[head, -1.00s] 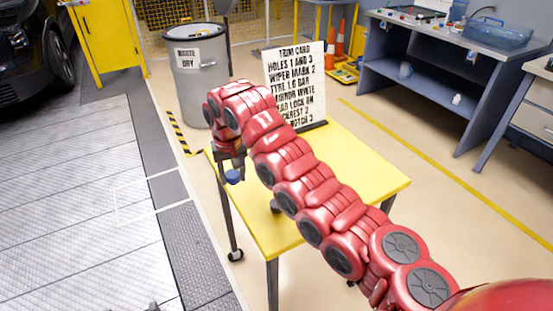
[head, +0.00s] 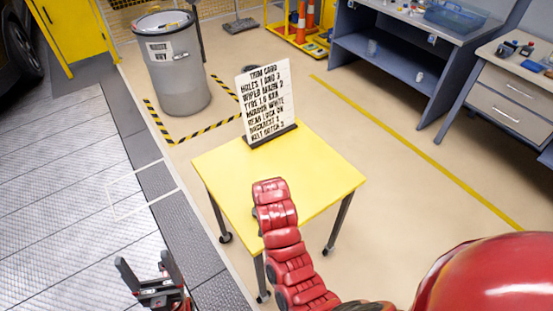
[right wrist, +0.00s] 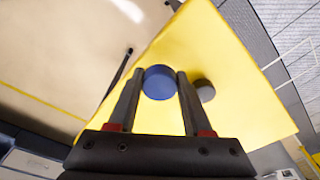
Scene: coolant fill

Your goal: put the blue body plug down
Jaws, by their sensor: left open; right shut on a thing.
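The blue body plug (right wrist: 160,83) is a round blue disc between the two fingertips of my right gripper (right wrist: 159,76) in the right wrist view. That gripper is shut on it, over the yellow table top (right wrist: 235,55). How far the plug is above the table is hard to tell. In the head view, my red right arm reaches over the front of the yellow table (head: 325,180) and hides the plug and right gripper. My left gripper (head: 146,270) is open and empty at the lower left, over the grey floor, apart from the table.
A dark round patch (right wrist: 206,91) lies on the table beside the right finger; I cannot tell if it is a shadow. A lettered sign (head: 266,103) stands at the table's back edge. A grey bin (head: 170,65) is behind. The table's left and right parts are clear.

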